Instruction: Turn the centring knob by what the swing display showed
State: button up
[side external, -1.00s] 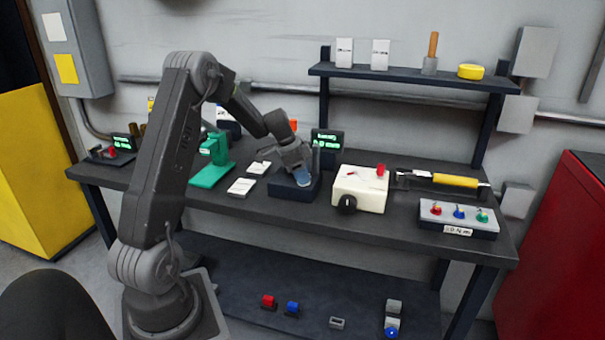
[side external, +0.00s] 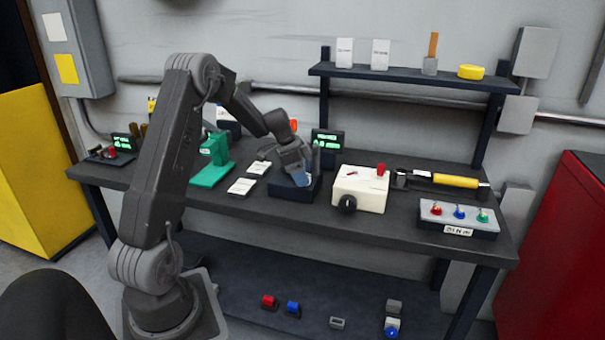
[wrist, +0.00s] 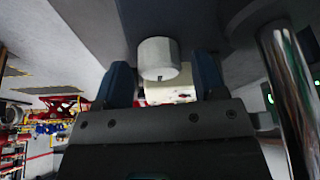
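My gripper (side external: 302,177) is over the dark block (side external: 282,192) in the middle of the bench. In the wrist view its two blue fingers (wrist: 165,82) stand apart, with a short pale cylindrical knob (wrist: 158,58) showing between them. A gap shows at the knob's right side; whether the left finger touches it I cannot tell. In the side view my gripper hides the knob. A small black display (side external: 327,142) with green text stands behind the block; the text is too small to read. Another green-lit display (side external: 126,143) is at the bench's left end.
A metal post (wrist: 290,90) rises close beside my gripper. A cream box (side external: 361,189) with a black knob stands right of the block, a green press (side external: 210,165) to the left, white cards (side external: 241,187) between. A button box (side external: 458,218) is at the right.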

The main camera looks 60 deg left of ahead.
jog(key=v, duration=1.4)
jog(key=s+d+r+n+y, duration=0.1)
jog(key=s+d+r+n, duration=0.15)
jog(key=d, duration=0.85)
jog(key=s+d+r+n+y, duration=0.1)
jog(key=s+d+r, duration=0.15)
jog(key=d, duration=0.95)
jog(key=s+d+n, duration=0.1)
jog(key=s+d, duration=0.2)
jog(key=s, duration=0.1)
jog(key=s+d+f+n+t, duration=0.1)
jog(key=s+d, duration=0.3)
jog(key=s+d+f+n, duration=0.1)
jog(key=s+d, duration=0.3)
jog(key=shift+s+d+f+t, duration=0.1)
jog(key=shift+s+d+t, duration=0.2)
jog(key=shift+t, duration=0.1)
